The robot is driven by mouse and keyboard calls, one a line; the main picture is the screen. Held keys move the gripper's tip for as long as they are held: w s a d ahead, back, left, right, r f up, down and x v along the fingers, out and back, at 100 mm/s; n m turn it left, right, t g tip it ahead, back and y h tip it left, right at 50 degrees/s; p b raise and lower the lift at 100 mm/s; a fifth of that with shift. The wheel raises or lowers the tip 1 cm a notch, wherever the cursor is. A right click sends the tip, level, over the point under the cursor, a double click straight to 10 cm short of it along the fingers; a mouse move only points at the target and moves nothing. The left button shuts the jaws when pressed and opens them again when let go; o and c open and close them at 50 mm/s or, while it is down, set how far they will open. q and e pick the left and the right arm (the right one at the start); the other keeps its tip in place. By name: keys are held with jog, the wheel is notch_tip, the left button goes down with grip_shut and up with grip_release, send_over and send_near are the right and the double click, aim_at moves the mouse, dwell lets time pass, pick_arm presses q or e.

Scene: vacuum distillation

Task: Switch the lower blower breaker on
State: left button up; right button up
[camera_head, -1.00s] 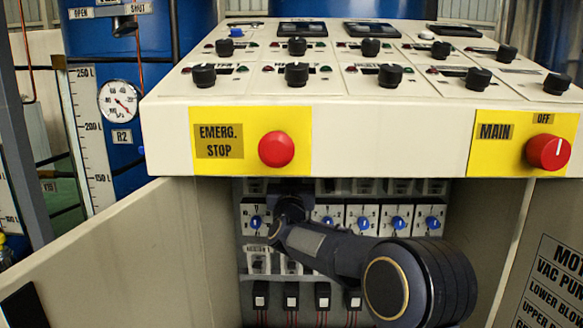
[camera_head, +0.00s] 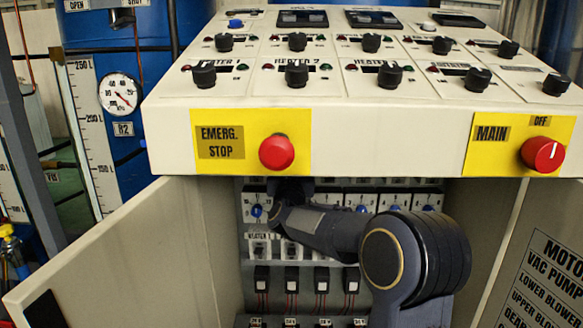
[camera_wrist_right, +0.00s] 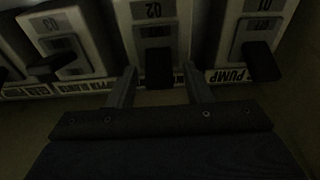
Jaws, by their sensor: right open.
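Inside the open cabinet, the right wrist view shows a row of breakers with dark levers. The middle breaker (camera_wrist_right: 152,14), marked Q2, has its dark lever (camera_wrist_right: 158,68) lying between the fingertips of my right gripper (camera_wrist_right: 160,86). The gripper is open, a finger on each side; contact with the lever cannot be told. The Q1 breaker (camera_wrist_right: 248,30) is to the right, above a label ending in PUMP. The Q3 breaker (camera_wrist_right: 62,42) is to the left. The label under Q2 is mostly hidden. In the head view the panel and my arm hide the right gripper.
The control panel overhangs the cabinet, with the emergency stop (camera_head: 277,151) and main switch (camera_head: 542,153) on its front. A row of blue-knobbed units (camera_head: 257,211) sits inside. The cabinet door (camera_head: 110,255) stands open at left. A motor list (camera_head: 545,280) is at right.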

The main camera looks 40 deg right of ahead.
jog(key=p+v, duration=0.1)
jog(key=v, duration=0.6)
jog(key=shift+s+a, duration=0.25)
jog(key=shift+s, duration=0.05)
jog(key=shift+f, duration=0.1)
jog(key=s+a+f+n+g+y, duration=0.3)
jog(key=s+a+f+y, duration=0.3)
jog(key=s+a+y, duration=0.3)
jog(key=s+a+f+n+g+y, duration=0.25)
jog(key=s+a+f+y, duration=0.45)
jog(key=s+a, duration=0.4)
jog(key=s+a+f+g, duration=0.4)
jog(key=s+f, duration=0.2)
jog(key=s, duration=0.3)
notch_tip(320, 180, up, 26)
jog(key=p, duration=2.6)
jog(key=shift+s+n+y, duration=0.3)
jog(key=shift+n+y, duration=0.1)
jog(key=shift+n, duration=0.05)
